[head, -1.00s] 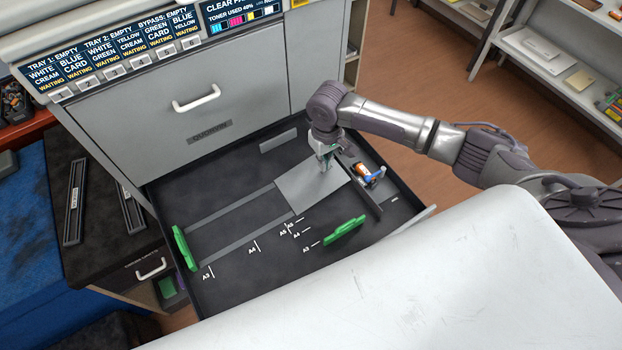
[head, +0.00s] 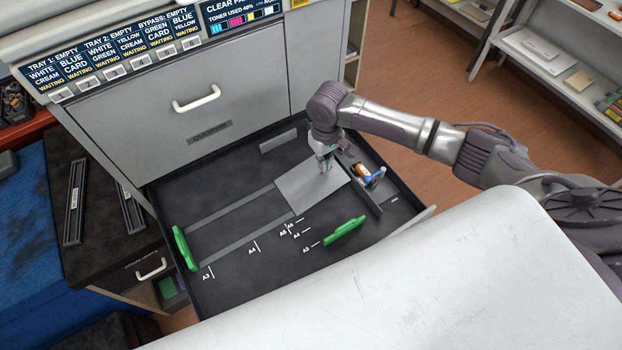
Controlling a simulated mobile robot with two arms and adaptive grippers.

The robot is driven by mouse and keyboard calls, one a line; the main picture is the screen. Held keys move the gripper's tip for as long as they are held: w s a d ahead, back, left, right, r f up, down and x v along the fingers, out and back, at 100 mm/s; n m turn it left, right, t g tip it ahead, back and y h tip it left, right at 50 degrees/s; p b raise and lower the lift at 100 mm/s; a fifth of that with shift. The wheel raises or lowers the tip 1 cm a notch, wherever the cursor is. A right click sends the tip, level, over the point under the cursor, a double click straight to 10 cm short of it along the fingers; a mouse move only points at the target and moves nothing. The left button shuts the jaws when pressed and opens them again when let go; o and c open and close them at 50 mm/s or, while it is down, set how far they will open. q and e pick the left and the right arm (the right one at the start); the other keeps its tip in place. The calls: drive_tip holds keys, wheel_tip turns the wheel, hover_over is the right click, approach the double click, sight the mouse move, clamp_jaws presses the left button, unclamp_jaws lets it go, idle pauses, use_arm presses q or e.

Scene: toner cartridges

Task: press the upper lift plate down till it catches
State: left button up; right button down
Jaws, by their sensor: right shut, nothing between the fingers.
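The grey lift plate (head: 308,190) lies in the open paper drawer (head: 225,275) of the printer. My right gripper (head: 325,168) points down over the far right part of the plate, its fingers shut and empty. The fingertips look to be at or very near the plate's surface; I cannot tell whether they touch. The plate looks flat or nearly flat, and no catch can be made out. My left gripper does not show.
Green paper guides stand at the drawer's left (head: 184,248) and front right (head: 344,231). A dark divider with an orange and blue part (head: 370,176) is right of the plate. The printer front (head: 190,100) rises behind. A white surface (head: 420,280) fills the foreground.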

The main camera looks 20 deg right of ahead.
drive_tip(key=shift+f, duration=0.15)
drive_tip(key=shift+f+b, duration=0.9)
drive_tip(key=shift+f, duration=1.2)
wheel_tip(320, 180, up, 10)
drive_tip(key=p, duration=1.1)
drive_tip(key=shift+s, duration=0.1)
